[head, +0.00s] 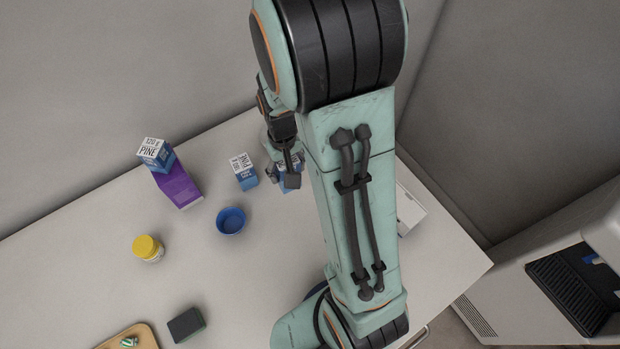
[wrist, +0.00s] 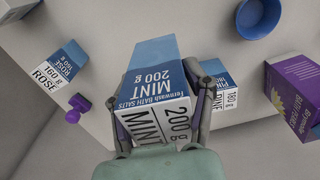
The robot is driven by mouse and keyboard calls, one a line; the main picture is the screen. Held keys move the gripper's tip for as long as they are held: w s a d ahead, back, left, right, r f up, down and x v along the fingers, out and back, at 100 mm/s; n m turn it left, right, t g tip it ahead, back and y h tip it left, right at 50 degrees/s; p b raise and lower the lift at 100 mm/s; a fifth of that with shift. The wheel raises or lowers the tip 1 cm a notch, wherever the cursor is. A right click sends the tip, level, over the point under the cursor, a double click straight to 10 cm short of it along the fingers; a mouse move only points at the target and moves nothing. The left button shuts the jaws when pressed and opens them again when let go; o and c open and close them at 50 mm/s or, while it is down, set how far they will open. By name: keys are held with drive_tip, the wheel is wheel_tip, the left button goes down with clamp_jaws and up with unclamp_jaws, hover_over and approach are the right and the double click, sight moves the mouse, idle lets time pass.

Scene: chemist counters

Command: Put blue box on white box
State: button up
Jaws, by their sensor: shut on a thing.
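My gripper (head: 285,176) is shut on a blue-and-white MINT 200 g box, which fills the middle of the wrist view (wrist: 152,83). One finger of my gripper (wrist: 160,100) is on each side of the box. In the head view, the gripper and arm hide most of it, and I cannot tell whether it touches the counter. No plain white box is clear; a white, flat-looking object (head: 410,209) is partly hidden behind my arm. A blue-and-white PINE box (head: 244,172) stands left of the gripper and also shows in the wrist view (wrist: 217,86).
Another PINE box (head: 155,153) sits on a purple box (head: 180,188). A blue bowl (head: 231,221), yellow-capped jar (head: 148,248), dark block (head: 186,324) and wooden tray (head: 128,338) stand around. A ROSE box (wrist: 62,65) and purple stamp-like object (wrist: 78,105) show in the wrist view.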

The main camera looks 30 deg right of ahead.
drive_tip(key=shift+r, duration=0.45)
drive_tip(key=shift+s+a, duration=0.1)
drive_tip(key=shift+s, duration=0.05)
drive_tip(key=s+d+m, duration=0.1)
drive_tip(key=s+d, duration=0.1)
drive_tip(key=d, duration=0.1)
drive_tip(key=s+d+r+m, duration=0.1)
drive_tip(key=s+d, duration=0.1)
drive_tip(key=d, duration=0.2)
drive_tip(key=s+d+r+m, duration=0.1)
drive_tip(key=s+d, duration=0.1)
drive_tip(key=d, duration=0.1)
drive_tip(key=shift+s+d+r, duration=0.2)
drive_tip(key=shift+s+d, duration=0.1)
drive_tip(key=shift+s, duration=0.05)
drive_tip(key=m, duration=0.5)
hover_over(402, 202)
wheel_tip(402, 202, down, 5)
drive_tip(key=shift+s, duration=0.1)
drive_tip(key=shift+f, duration=0.35)
drive_tip(key=shift+f, duration=0.1)
drive_tip(key=o, duration=1.3)
